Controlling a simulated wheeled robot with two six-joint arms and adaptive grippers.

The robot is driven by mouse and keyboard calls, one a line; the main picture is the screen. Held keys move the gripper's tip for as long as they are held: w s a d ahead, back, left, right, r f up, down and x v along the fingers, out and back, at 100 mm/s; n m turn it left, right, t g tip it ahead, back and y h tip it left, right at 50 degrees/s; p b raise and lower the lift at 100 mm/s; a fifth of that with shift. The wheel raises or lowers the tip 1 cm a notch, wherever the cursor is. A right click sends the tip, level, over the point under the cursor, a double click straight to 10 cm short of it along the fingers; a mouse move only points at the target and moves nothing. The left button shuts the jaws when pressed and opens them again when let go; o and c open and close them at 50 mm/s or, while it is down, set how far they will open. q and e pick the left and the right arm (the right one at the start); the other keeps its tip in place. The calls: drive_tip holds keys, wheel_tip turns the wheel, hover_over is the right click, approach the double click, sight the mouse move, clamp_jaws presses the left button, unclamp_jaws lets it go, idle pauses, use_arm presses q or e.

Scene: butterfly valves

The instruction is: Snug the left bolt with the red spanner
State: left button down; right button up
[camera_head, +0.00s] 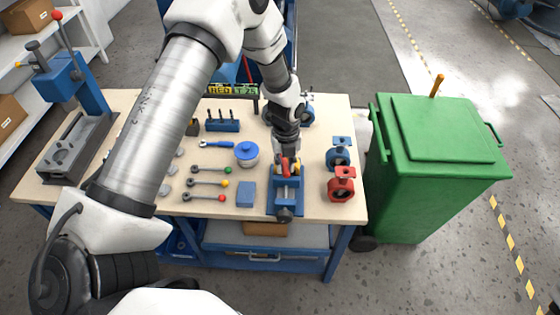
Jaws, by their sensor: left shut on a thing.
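A spanner with a red ball end (206,197) lies on the bench, the front one of a row of spanners. A blue vise (286,197) stands at the front edge of the bench. My left gripper (287,158) points down over the vise and is shut on a small red part (285,166) at its jaws. Small yellow bits show on both sides of the red part; I cannot tell whether one is the left bolt. The gripper and wrist hide much of this spot. My right gripper is not in view.
Spanners with yellow (209,183) and green ends, a blue-lidded pot (246,153) and a blue block (246,194) lie left of the vise. A red valve (341,184) and a blue valve (339,154) stand right. A green bin (432,170) stands beside the bench.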

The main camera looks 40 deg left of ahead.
use_arm(q)
drive_tip(key=shift+w+d+n, duration=0.25)
drive_tip(key=shift+w+n, duration=0.05)
drive_tip(key=shift+n, duration=0.1)
drive_tip(key=shift+s, duration=0.1)
drive_tip(key=shift+r+p, duration=0.3)
drive_tip(key=shift+s+d+r, duration=0.1)
drive_tip(key=shift+r, duration=0.3)
drive_tip(key=shift+r+p, duration=0.15)
drive_tip(key=shift+p, duration=0.2)
drive_tip(key=shift+r, duration=0.1)
wheel_tip(320, 180, up, 3)
drive_tip(key=shift+f+p, duration=0.1)
drive_tip(key=shift+p, duration=0.95)
drive_tip(key=shift+r, duration=1.1)
